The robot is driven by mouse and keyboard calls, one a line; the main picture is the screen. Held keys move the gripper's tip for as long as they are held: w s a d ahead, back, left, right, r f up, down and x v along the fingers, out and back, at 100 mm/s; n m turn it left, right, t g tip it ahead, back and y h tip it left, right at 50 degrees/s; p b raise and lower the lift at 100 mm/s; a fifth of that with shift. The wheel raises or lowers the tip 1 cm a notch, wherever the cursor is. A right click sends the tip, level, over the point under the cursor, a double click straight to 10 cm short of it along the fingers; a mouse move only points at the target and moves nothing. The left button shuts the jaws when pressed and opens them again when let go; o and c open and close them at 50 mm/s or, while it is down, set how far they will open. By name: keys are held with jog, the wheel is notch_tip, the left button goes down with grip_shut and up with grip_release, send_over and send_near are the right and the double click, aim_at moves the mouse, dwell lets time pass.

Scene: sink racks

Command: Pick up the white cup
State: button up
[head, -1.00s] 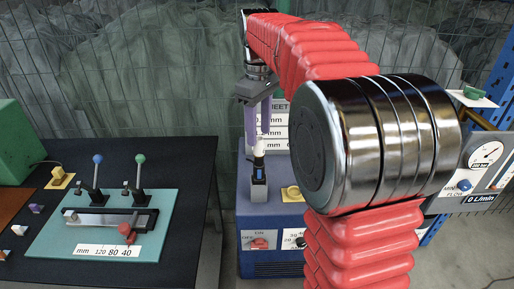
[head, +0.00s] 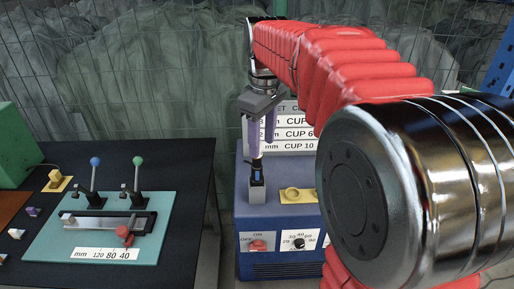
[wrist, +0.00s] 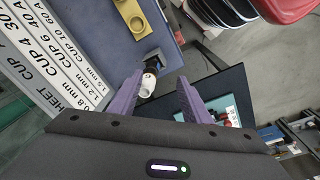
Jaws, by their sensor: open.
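The white cup (wrist: 149,84) shows in the wrist view as a small white cylinder with a dark upper part, by a grey holder on the blue cabinet. It lies between my gripper's two purple fingers (wrist: 160,80), with a visible gap on the right finger's side. My gripper is open. In the head view my gripper (head: 262,147) hangs just above the grey holder (head: 257,195). A dark stem (head: 257,171) stands up from that holder, and the cup's white part is mostly hidden by the fingers there.
The blue cabinet (head: 280,215) also carries a yellow ring seat (head: 298,195), with a printed cup-size sign (head: 297,133) behind. A dark table (head: 190,190) with a teal lever panel (head: 60,225) stands on the left. A wire fence is behind.

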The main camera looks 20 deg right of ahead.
jog(key=s+a+f+m+t, duration=0.1)
jog(key=s+a+f+m, duration=0.1)
jog(key=s, duration=0.4)
jog(key=s+a+f+m+t, duration=0.2)
jog(key=s+a+f, duration=0.1)
jog(key=s+a, duration=0.2)
jog(key=s+a+f+m+t, duration=0.1)
jog(key=s+a+f+m, duration=0.1)
jog(key=s, duration=0.6)
jog(key=shift+a+f+t, duration=0.25)
jog(key=shift+a+t, duration=0.05)
jog(key=shift+a, duration=0.45)
jog(key=shift+c, duration=0.5)
jog(key=shift+c, duration=0.6)
jog(key=shift+d, duration=0.1)
jog(key=shift+c, duration=0.5)
